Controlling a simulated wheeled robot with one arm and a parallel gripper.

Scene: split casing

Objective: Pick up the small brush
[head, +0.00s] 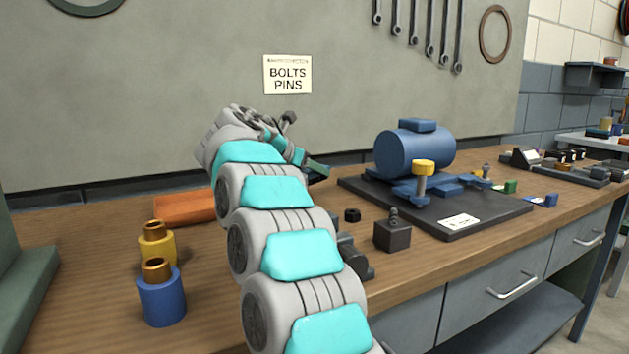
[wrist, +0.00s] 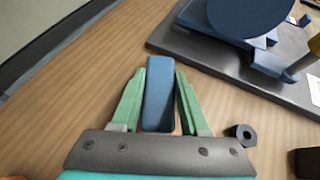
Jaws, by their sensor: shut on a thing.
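My gripper (wrist: 159,98) has green fingers on either side of a blue oblong block, the small brush (wrist: 158,92), and is shut on it in the wrist view. Only its smooth blue top shows; no bristles are visible. In the head view my gripper (head: 312,165) is mostly hidden behind my own arm, over the back of the bench left of the black plate. The brush cannot be made out clearly there, and I cannot tell whether it touches the bench.
A blue motor casing (head: 414,152) stands on a black plate (head: 475,225) to the right. A dark nut (head: 352,215) and a dark block (head: 393,236) lie in front of it. Yellow (head: 157,242) and blue (head: 161,297) cylinders and an orange box (head: 183,208) are at left.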

